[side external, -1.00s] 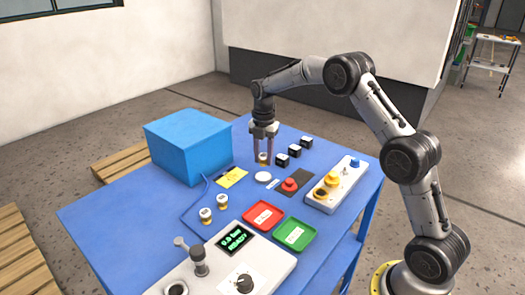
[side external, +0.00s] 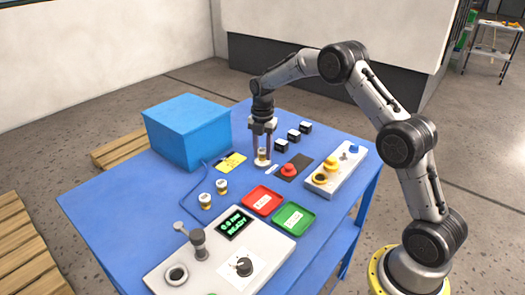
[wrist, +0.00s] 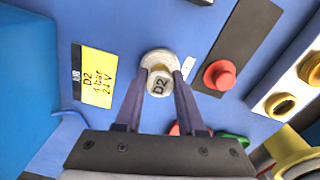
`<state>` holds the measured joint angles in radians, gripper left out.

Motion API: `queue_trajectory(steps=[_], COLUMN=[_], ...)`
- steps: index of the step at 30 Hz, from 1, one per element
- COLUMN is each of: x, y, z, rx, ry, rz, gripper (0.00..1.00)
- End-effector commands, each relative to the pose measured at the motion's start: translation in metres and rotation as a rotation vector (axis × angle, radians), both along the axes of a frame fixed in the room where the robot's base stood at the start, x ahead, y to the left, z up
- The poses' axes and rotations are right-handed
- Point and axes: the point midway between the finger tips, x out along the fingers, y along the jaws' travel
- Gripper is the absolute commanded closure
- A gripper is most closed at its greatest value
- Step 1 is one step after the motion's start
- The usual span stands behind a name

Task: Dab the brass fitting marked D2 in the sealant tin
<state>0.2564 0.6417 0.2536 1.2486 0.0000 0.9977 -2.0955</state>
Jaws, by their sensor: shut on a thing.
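My gripper (side external: 262,156) is shut on a brass fitting (side external: 262,153) with a pale top. In the wrist view the top of the held fitting (wrist: 159,83) reads D2, between the two fingers. A round, shallow, whitish tin (wrist: 158,59) lies directly under the fitting, partly covered by it. In the side view only the rim of the tin (side external: 256,164) shows around the fitting's lower end. I cannot tell whether the fitting touches what is in the tin.
A yellow card (wrist: 97,77) reads D2, 4 bar, 24 V. Two more fittings (side external: 205,201) stand nearer the test unit (side external: 222,258). Red (side external: 263,200) and green (side external: 294,218) trays, a red button (side external: 289,170), black blocks (side external: 294,136) and a blue box (side external: 188,131) surround the area.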

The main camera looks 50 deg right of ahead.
Motion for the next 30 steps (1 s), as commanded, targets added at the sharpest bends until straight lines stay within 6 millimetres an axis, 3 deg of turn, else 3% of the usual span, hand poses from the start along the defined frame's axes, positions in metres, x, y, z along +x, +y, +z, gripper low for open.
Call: queue_trajectory(steps=[30], x=[0.0002], y=[0.0], z=[-0.0077], rx=[0.0], ry=[0.0], rz=[0.0], gripper=[1.0])
